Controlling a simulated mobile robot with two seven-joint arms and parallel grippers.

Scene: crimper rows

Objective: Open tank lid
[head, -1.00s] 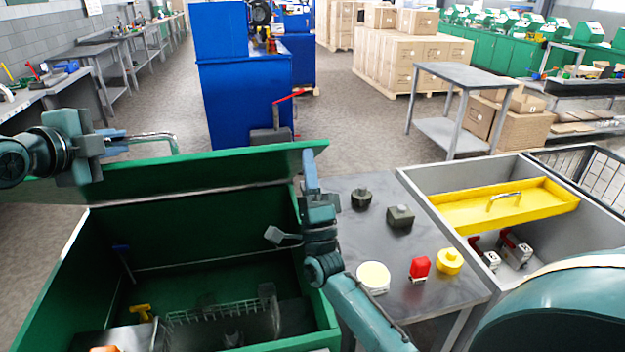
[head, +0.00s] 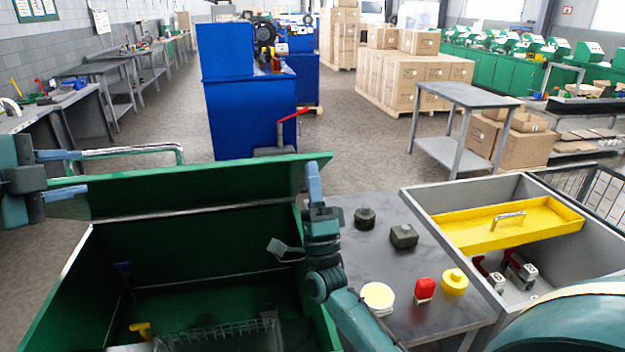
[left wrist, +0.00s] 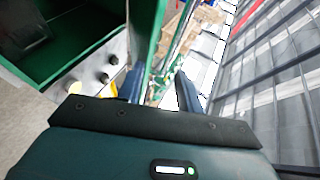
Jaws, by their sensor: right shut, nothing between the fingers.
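The green tank (head: 205,265) stands open in front of me in the head view. Its green lid (head: 205,190) is raised and tilted up at the far side, with a metal bar handle (head: 130,150) on its upper left. My left gripper (head: 84,172) is open at the lid's left, its upper fingertip near the handle's left end. In the left wrist view, my left gripper's fingers (left wrist: 162,90) are apart, with a green edge and a bar beyond them. My right gripper (head: 314,172) is shut and empty at the tank's right wall, by the lid's right end.
A wire basket (head: 222,338) and a yellow item (head: 141,330) lie inside the tank. To the right, a grey table (head: 375,255) holds several small parts. A grey bin (head: 415,200) with a yellow tray (head: 510,222) stands beyond. Blue cabinets (head: 250,115) stand behind the lid.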

